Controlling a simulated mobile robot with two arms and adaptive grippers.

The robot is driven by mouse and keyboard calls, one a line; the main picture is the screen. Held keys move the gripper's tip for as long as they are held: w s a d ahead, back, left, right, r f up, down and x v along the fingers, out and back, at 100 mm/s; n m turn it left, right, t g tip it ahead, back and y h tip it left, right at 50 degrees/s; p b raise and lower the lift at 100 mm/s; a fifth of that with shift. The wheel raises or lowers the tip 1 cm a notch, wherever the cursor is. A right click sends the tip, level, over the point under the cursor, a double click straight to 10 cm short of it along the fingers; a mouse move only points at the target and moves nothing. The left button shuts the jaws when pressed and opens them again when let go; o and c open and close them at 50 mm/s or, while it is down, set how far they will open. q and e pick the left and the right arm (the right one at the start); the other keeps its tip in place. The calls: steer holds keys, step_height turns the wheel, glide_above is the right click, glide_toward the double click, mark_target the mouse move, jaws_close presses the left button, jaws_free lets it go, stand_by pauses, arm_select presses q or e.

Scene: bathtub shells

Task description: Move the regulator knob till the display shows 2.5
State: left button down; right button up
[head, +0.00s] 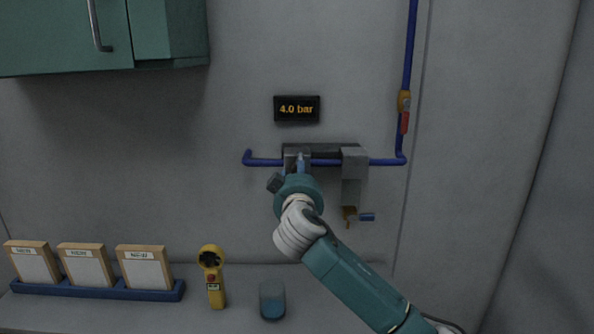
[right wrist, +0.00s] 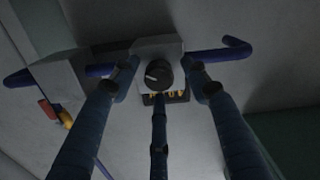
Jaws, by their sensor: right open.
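The display (head: 297,108) on the wall reads 4.0 bar in orange digits. Below it, the grey regulator block sits on a blue pipe. The black round regulator knob (right wrist: 158,75) with a pale mark shows in the right wrist view, on the front of the light grey regulator (right wrist: 148,47). My right gripper (head: 299,168) is in front of the regulator and hides the knob in the head view. In the right wrist view its fingers (right wrist: 161,80) are open and spread around the knob. I cannot tell whether any finger touches it. My left gripper is in neither view.
A blue pipe (head: 408,60) with a red-handled valve (head: 404,122) runs up at right. A grey fitting (head: 354,165) with a small tap is beside the regulator. A green cabinet (head: 65,35) hangs upper left.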

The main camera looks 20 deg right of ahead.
steer(key=shift+r, duration=0.1)
steer(key=c, duration=1.2)
steer(key=shift+o, duration=0.2)
steer(key=shift+r+n+p, duration=0.2)
steer(key=shift+n+p, duration=0.1)
steer(key=shift+n, duration=0.2)
steer(key=shift+a+n+p, duration=0.1)
steer(key=shift+n+p, duration=1.75)
steer(key=shift+n, duration=1.55)
